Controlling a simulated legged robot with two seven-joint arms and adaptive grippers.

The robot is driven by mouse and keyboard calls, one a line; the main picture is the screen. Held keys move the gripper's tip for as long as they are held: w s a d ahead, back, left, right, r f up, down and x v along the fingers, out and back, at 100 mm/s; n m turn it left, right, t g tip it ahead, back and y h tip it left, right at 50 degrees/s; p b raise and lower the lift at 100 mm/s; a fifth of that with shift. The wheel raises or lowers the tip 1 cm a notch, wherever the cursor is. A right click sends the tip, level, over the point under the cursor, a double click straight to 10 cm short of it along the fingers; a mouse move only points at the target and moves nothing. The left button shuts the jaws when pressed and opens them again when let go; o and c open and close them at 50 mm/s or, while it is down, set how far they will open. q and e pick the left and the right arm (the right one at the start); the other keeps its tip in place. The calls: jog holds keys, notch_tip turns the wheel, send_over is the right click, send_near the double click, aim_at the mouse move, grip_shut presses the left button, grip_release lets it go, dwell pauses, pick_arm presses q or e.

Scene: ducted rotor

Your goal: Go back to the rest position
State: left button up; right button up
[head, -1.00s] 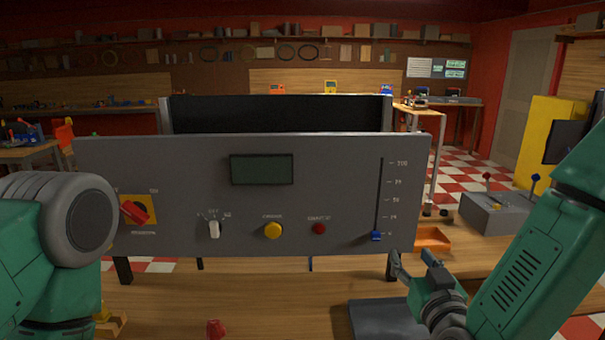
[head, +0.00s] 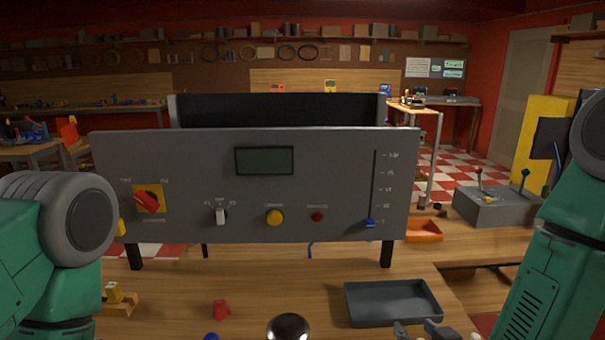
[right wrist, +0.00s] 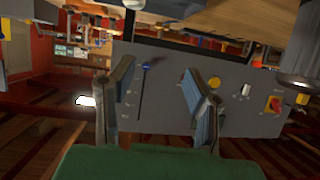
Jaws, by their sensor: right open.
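My right gripper (head: 424,329) shows at the bottom edge of the head view, just in front of the dark grey tray (head: 393,321). In the right wrist view its two fingers (right wrist: 160,88) stand apart with nothing between them. Beyond them is the grey control panel (head: 330,170), which appears turned in that view. It carries a dark display, a red rotary switch on a yellow plate, a white switch, yellow and red buttons, and a blue slider knob (head: 370,223) at the bottom of its scale. My left arm shows at the left, but its gripper is out of view.
An orange tray (head: 424,237) and a grey box with levers (head: 494,207) lie right of the panel. A red piece (head: 221,310), a dark round knob (head: 288,326) and a small wooden block (head: 121,306) are at the front. The wooden table between is clear.

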jog(key=s+d+f+g, duration=0.2)
jog(key=s+f+g, duration=0.2)
jog(key=s+f, duration=0.3)
jog(key=s+d+f+g, duration=0.2)
jog(key=s+f+g, duration=0.1)
jog(key=s+f, duration=0.4)
jog(key=s+d+f+m+g+h+b, duration=0.1)
jog(key=s+d+f+g, duration=0.15)
jog(key=s, duration=0.65)
jog(key=s+d+f+g, duration=0.2)
jog(key=s+f+g, duration=0.2)
jog(key=s, duration=0.5)
notch_tip(320, 180, down, 9)
jog(key=w+a+b, duration=0.1)
jog(key=w+b, duration=0.1)
jog(key=b, duration=0.7)
jog(key=shift+w+a+r+n+t+b, duration=0.2)
jog(key=shift+w+n+t+b, duration=0.15)
jog(key=shift+w+n, duration=0.05)
